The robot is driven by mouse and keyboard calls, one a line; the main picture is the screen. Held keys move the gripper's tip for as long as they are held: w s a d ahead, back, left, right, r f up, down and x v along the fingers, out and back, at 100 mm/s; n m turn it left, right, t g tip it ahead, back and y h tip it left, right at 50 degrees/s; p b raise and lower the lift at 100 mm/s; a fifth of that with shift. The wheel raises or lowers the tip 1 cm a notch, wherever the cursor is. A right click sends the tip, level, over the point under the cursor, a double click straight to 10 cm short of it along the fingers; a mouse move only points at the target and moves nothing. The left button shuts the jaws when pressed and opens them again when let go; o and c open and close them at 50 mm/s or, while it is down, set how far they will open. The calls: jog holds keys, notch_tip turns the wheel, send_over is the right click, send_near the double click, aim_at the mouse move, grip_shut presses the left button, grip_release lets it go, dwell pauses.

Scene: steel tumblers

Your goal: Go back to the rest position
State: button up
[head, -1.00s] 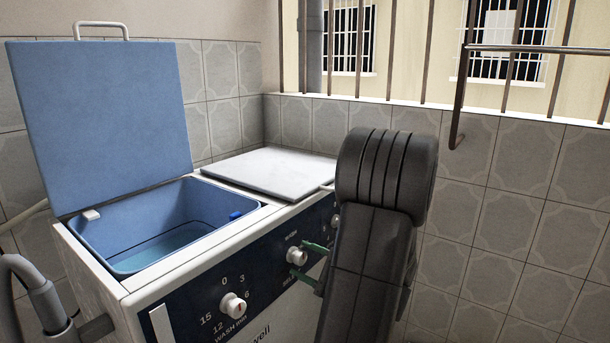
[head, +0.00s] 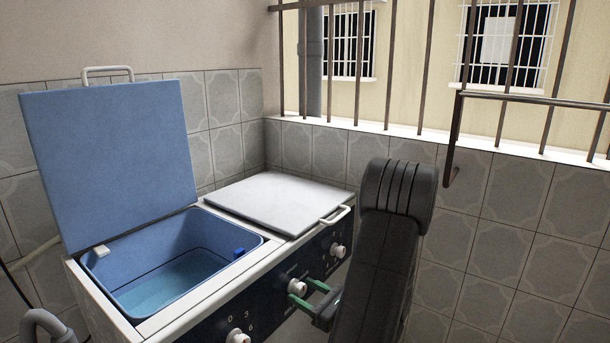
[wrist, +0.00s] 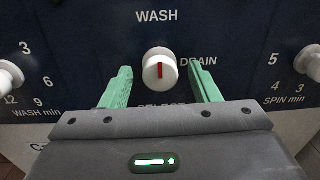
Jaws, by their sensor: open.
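My gripper (head: 312,295) has green fingers and is in front of the washing machine's dark control panel. In the wrist view my gripper (wrist: 160,88) is open, with one finger on each side of the white select knob (wrist: 160,70). The knob lies beyond the fingertips and nothing is held. Its red mark stands upright, toward the word WASH. The same select knob (head: 297,287) shows in the head view beside the fingertips. Whether the fingers touch it I cannot tell. My dark arm hides part of the panel in the head view.
The wash tub (head: 175,285) holds water under its raised blue lid (head: 110,165). The other lid (head: 278,203) is closed. A wash timer knob (head: 238,337) and a spin timer knob (head: 338,251) flank the select knob. Tiled walls and a barred window stand behind.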

jog(key=m+p, duration=0.2)
jog(key=m, duration=0.1)
jog(key=shift+r, duration=0.25)
jog(key=shift+f+m+p, duration=0.2)
jog(key=shift+m+p, duration=0.45)
jog(key=shift+m, duration=0.55)
